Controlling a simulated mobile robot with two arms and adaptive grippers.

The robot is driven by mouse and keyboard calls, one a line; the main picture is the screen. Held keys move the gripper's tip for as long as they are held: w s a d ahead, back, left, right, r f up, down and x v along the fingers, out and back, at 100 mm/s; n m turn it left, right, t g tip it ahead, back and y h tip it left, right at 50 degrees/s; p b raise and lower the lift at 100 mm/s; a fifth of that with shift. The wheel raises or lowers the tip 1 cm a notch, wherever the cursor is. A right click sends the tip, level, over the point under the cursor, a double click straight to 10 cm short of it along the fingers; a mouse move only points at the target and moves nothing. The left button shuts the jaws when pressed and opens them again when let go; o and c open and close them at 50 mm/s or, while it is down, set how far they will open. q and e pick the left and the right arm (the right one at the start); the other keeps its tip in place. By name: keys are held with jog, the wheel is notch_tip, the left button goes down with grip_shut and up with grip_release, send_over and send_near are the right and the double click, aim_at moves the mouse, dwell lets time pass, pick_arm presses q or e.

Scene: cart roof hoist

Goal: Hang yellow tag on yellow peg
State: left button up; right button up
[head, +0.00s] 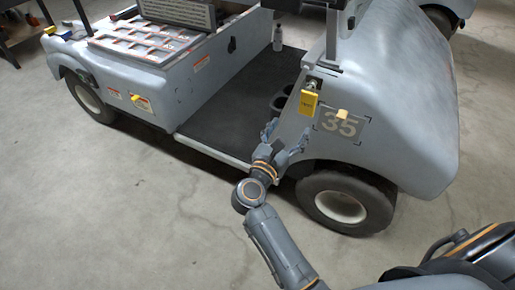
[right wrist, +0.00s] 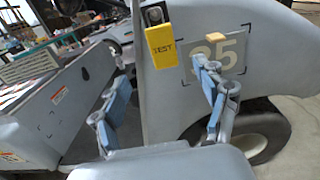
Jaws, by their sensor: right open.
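A yellow tag (head: 309,102) hangs from a metal fitting (head: 313,84) on the cart's front panel. In the right wrist view the tag (right wrist: 160,45) reads "TEST". A small yellow-orange block-like peg (head: 342,113) sticks out above the number "35", right of the tag; it also shows in the right wrist view (right wrist: 216,37). Another yellow peg (head: 136,98) is on the cart's side below the seat, by a small label. My right gripper (head: 285,134) is open and empty, below and left of the tag, apart from it. My left gripper is out of view.
The grey cart (head: 400,90) fills the upper part of the head view. Its front wheel (head: 345,205) is just right of my right forearm. The dark footwell floor (head: 235,95) lies behind the gripper. The concrete floor (head: 120,210) at left is clear.

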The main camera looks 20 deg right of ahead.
aim_at(308, 100)
jog(key=shift+m, duration=0.3)
jog(key=x, duration=1.3)
jog(key=shift+f, duration=0.15)
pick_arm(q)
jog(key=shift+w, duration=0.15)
pick_arm(e)
jog(key=shift+w+d, duration=0.3)
jog(key=shift+d, duration=0.15)
jog(key=c, duration=1.4)
jog(key=shift+p, duration=0.3)
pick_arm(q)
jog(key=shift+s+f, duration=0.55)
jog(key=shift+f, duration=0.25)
pick_arm(e)
jog(key=shift+r, duration=0.35)
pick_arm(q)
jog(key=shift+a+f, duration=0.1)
